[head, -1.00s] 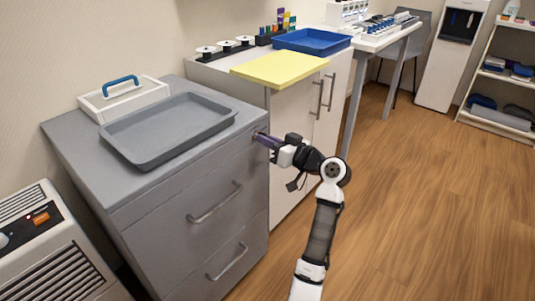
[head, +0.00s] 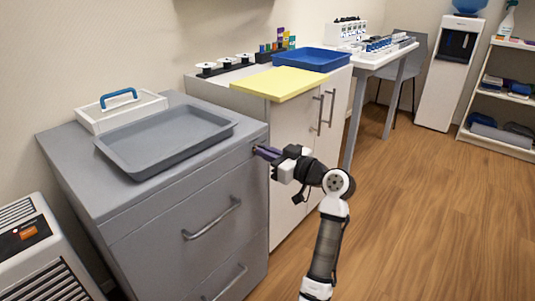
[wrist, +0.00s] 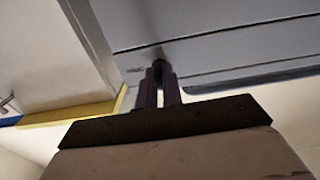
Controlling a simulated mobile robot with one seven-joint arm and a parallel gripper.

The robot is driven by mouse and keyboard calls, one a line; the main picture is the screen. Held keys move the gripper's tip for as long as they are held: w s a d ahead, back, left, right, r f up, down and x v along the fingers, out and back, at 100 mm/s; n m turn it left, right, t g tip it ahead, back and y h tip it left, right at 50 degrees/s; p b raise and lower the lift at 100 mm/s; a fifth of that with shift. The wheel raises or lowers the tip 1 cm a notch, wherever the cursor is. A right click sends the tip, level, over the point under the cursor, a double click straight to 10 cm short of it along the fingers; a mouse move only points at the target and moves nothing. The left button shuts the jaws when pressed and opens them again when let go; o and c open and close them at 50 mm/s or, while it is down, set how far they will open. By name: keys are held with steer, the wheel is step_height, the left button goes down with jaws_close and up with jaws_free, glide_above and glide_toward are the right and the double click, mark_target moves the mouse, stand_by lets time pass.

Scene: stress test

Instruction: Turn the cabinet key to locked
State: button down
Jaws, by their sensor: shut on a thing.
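The grey cabinet (head: 185,215) with drawers stands at the left in the head view. My gripper (head: 262,152) reaches the upper right corner of its front, where the lock is. In the wrist view my gripper (wrist: 158,88) has its two purple fingers close together, shut on the dark key (wrist: 158,65) at the cabinet face. The fingers hide most of the key, so its turn angle cannot be told. A small marking shows on the face beside the key, too small to read.
A grey tray (head: 165,140) and a white caddy with a blue handle (head: 120,110) stand on the cabinet top. A white cabinet (head: 290,150) with a yellow board (head: 280,83) adjoins at the right. The wooden floor (head: 430,200) at the right is clear.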

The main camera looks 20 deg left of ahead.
steer(key=c, duration=1.6)
jaws_free()
steer(key=shift+o, duration=0.2)
steer(key=p+v, duration=0.1)
steer(key=v, duration=1.2)
steer(key=shift+d, duration=0.4)
steer(key=shift+s, duration=0.1)
